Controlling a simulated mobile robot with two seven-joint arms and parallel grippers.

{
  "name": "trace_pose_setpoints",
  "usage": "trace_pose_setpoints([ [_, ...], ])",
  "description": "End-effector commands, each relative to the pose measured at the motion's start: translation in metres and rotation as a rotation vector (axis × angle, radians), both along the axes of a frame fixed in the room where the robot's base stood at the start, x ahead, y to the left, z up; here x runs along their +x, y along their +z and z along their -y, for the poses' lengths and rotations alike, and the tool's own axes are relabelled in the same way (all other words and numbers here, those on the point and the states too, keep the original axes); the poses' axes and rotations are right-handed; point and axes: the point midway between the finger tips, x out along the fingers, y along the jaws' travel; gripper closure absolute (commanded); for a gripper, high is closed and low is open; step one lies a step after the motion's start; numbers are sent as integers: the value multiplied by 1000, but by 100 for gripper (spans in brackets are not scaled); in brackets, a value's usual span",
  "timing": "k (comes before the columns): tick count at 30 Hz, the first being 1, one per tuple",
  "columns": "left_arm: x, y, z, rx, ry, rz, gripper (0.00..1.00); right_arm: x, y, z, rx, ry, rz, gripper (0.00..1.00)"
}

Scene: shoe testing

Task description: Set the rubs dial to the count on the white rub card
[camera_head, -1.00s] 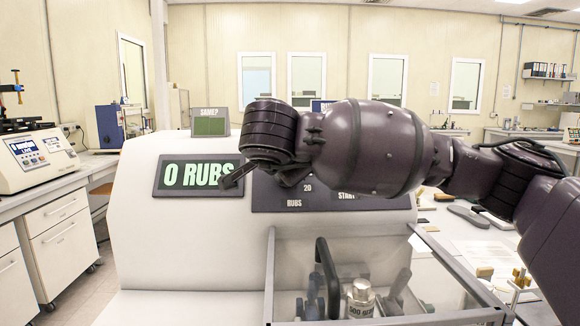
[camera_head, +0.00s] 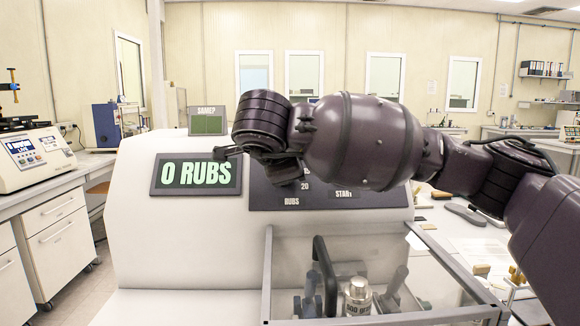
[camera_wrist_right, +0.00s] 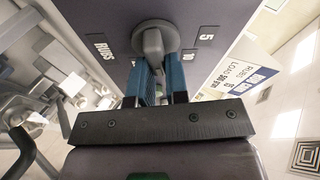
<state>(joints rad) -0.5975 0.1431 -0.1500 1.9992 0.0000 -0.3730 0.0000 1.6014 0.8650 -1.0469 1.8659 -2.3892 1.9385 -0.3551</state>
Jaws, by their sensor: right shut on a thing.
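The grey rubs dial (camera_wrist_right: 154,42) is a round knob with a raised grip bar on a dark panel, seen in the right wrist view. My right gripper (camera_wrist_right: 158,78) has its blue fingers shut on the bar. The labels RUBS, 5 and 10 show around the dial; its pointer direction is unclear. A white card (camera_wrist_right: 240,76) with sideways print, including RUBS and LOAD, stands right of the panel; its count is not clearly legible. In the head view my right wrist hides the dial, and 20 shows below it. My left gripper is not in view.
The white machine's display (camera_head: 197,174) reads 0 RUBS. A START label (camera_head: 344,194) is on the dark panel. A clear-walled enclosure with a grey frame (camera_head: 267,275) stands in front, holding a metal weight (camera_head: 358,298).

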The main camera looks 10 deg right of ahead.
Motion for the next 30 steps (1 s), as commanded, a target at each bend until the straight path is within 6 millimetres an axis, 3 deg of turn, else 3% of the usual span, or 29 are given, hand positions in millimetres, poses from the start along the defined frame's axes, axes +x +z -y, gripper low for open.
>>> trace_pose_setpoints([
  [8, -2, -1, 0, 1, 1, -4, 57, 0, 0, 0, 1, 2, 0, 100],
  [9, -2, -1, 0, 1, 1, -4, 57, 0, 0, 0, 1, 2, -1, 79],
  [13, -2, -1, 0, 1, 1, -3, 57, 0, 0, 0, 0, 2, 0, 60],
  [23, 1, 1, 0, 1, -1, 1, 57, -2, 2, -1, 0, 2, 0, 60],
  [30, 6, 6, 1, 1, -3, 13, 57, -24, 21, -14, -2, 4, 5, 60],
])
